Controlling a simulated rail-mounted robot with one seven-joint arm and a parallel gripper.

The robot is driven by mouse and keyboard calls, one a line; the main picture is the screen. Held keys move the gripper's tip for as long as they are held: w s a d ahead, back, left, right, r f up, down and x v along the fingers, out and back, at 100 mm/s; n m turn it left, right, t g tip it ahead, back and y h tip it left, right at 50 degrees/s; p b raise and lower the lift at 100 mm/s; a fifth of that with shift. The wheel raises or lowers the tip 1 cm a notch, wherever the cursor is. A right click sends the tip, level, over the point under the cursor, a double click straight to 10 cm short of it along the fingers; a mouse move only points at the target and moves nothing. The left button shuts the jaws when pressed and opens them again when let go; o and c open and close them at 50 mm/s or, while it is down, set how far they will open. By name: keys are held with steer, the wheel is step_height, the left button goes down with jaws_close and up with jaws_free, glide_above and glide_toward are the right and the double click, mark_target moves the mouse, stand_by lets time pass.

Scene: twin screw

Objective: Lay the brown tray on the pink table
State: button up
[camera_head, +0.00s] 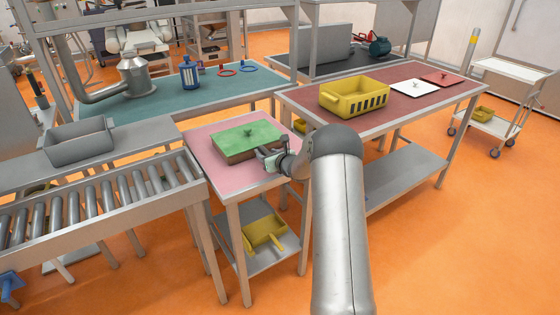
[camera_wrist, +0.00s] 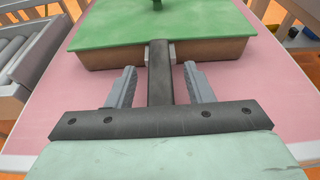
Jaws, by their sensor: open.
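The brown tray (camera_head: 238,156) rests flat on the pink table (camera_head: 208,172), with a green lid (camera_head: 262,130) on top that has a small knob. In the wrist view, the brown tray's near wall (camera_wrist: 112,58) shows below the lid (camera_wrist: 110,30), and the pink table (camera_wrist: 268,92) spreads around it. A dark handle (camera_wrist: 160,62) sticks out from the tray's near wall toward my gripper. My gripper (camera_wrist: 160,80) is open, its two grey fingers apart on either side of this handle, with gaps showing. In the head view my gripper (camera_head: 268,158) is at the tray's near right corner.
A roller conveyor (camera_head: 90,212) and a grey bin (camera_head: 80,142) stand to the left. A yellow crate (camera_head: 354,97) sits on the red-topped table (camera_head: 420,108) at right. A yellow bin (camera_head: 264,232) lies on the shelf below the pink table.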

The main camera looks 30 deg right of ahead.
steer(key=b+v, duration=0.3)
steer(key=v, duration=1.3)
steer(key=shift+r, duration=0.25)
steer(key=shift+s, duration=0.1)
steer(key=s+a+r+n+g+y, duration=0.1)
steer(key=s+a+n+g+y, duration=0.2)
steer(key=a+n, duration=0.4)
steer(key=s+a+r+n+g+y, duration=0.15)
steer(key=s+a+n, duration=0.3)
steer(key=a, duration=0.55)
steer(key=s+a+r+n+g+y, duration=0.25)
steer(key=s+a+n, duration=0.2)
steer(key=a, duration=0.35)
steer(key=s+a+f+n+g+h, duration=0.2)
steer(key=s+a+n+g, duration=0.3)
steer(key=s+n, duration=0.5)
steer(key=s+d+n+g+h, duration=0.1)
steer(key=s+d+n+h, duration=0.1)
steer(key=s, duration=0.4)
steer(key=s+d+n+g+h, duration=0.1)
steer(key=s+d+n+h, duration=0.2)
steer(key=s+n, duration=0.4)
steer(key=shift+s+f+h, duration=0.35)
steer(key=shift+f+h, duration=0.15)
steer(key=shift+h, duration=0.3)
